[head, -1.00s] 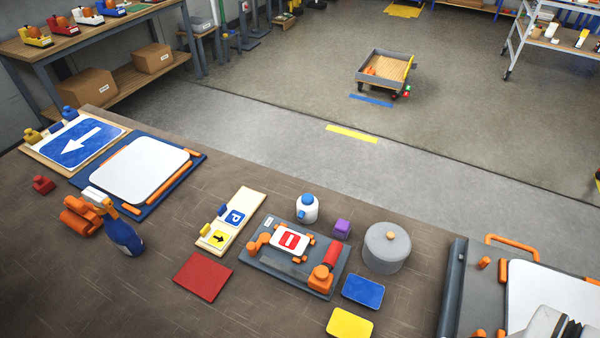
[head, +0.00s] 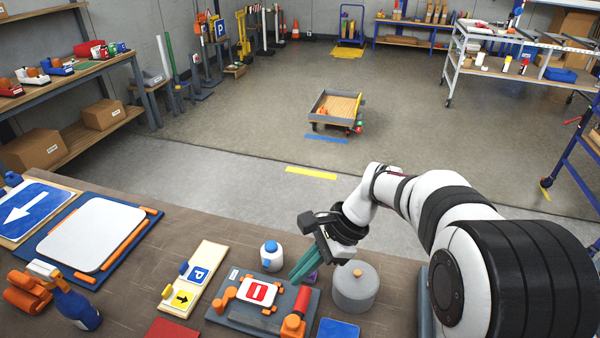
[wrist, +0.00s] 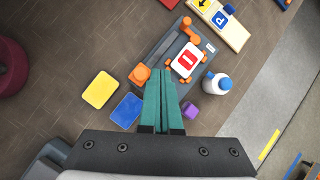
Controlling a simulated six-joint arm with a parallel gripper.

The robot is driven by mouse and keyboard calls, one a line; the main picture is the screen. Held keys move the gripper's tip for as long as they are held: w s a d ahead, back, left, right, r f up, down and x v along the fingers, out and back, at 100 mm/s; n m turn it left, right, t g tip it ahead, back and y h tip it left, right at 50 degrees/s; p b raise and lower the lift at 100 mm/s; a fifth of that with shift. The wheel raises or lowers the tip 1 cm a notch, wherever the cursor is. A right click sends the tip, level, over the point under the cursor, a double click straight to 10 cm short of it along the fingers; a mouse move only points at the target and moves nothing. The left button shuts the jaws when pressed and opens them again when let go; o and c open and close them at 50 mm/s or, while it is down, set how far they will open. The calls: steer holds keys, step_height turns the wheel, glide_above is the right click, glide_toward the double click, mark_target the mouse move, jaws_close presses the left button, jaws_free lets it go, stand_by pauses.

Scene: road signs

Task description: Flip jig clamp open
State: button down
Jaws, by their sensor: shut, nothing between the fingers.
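The grey jig (head: 240,319) lies on the bench and holds a small red-and-white sign (head: 258,292) between orange blocks. On its right side is the clamp, with a red handle (head: 303,299) and an orange base (head: 293,325). The jig also shows in the wrist view (wrist: 163,50), with the clamp's orange base (wrist: 140,75) left of my fingertips. The red handle is hidden there behind my fingers. My gripper (head: 294,279) has teal fingers, shut and empty, pointing down near the handle's upper end. In the wrist view my gripper (wrist: 162,71) overlaps the jig's edge; contact cannot be told.
A white bottle with a blue cap (head: 271,256) and a purple block (head: 312,277) stand close to the fingers. A grey lidded pot (head: 354,288) is to the right. A blue plate (head: 338,329) and a yellow plate (wrist: 101,90) lie nearby.

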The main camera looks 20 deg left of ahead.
steer(key=w+a+f+m+y, duration=0.1)
steer(key=w+a+f, duration=0.2)
steer(key=a+f, duration=0.3)
steer(key=shift+w+a+m+g, duration=0.25)
steer(key=shift+a+m+g, duration=0.15)
glide_toward(223, 304)
step_height(223, 304, down, 4)
steer(key=shift+f, duration=0.15)
steer(key=shift+s+a+f, duration=0.1)
steer(key=shift+s+a, duration=0.15)
steer(key=shift+a, duration=0.3)
steer(key=shift+s+a+f, duration=0.1)
steer(key=shift+s+a, duration=0.2)
steer(key=shift+a, duration=0.25)
steer(key=shift+s+a+f, duration=0.1)
steer(key=shift+s+a, duration=0.15)
steer(key=shift+a, duration=0.25)
